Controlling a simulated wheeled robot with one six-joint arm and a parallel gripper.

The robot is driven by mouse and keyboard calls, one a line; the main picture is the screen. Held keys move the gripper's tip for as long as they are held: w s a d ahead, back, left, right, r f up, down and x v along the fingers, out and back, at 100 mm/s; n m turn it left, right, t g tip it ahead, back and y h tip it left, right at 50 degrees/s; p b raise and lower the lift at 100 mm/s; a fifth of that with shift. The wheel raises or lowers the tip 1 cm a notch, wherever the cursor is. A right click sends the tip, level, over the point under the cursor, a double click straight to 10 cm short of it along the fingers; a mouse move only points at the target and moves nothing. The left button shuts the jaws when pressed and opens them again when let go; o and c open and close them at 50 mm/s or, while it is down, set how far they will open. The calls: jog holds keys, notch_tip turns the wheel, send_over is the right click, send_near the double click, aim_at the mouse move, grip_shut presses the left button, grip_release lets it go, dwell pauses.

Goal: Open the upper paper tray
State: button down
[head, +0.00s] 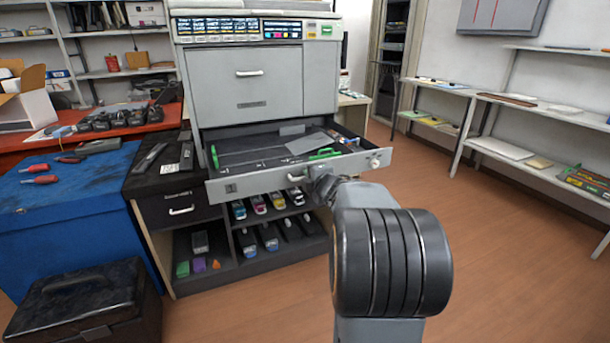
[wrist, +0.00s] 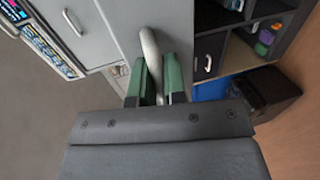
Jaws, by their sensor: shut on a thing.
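The grey printer (head: 250,75) stands on a dark cabinet. Its upper paper tray (head: 232,189) is pulled out toward me, with its dark inside showing. Loose sheets and green guides lie in it. The tray's pale handle (head: 296,178) is on the front face. My gripper (head: 318,182) is at that handle, mostly hidden by my wrist in the head view. In the wrist view, the green fingers of my gripper (wrist: 160,80) are closed around the pale curved handle (wrist: 151,55).
Below the tray, an open shelf (head: 262,256) holds several cartridges. A blue cabinet (head: 85,210) with red-handled screwdrivers and a black toolbox (head: 85,300) stand at left. Shelves (head: 545,150) line the right wall. The wooden floor (head: 500,260) at right is clear.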

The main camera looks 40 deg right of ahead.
jog(key=shift+s+a, duration=0.15)
jog(key=shift+s, duration=0.3)
jog(key=c, duration=1.5)
grip_release()
jog(key=shift+o, duration=0.2)
jog(key=p+v, duration=0.4)
jog(key=v, duration=1)
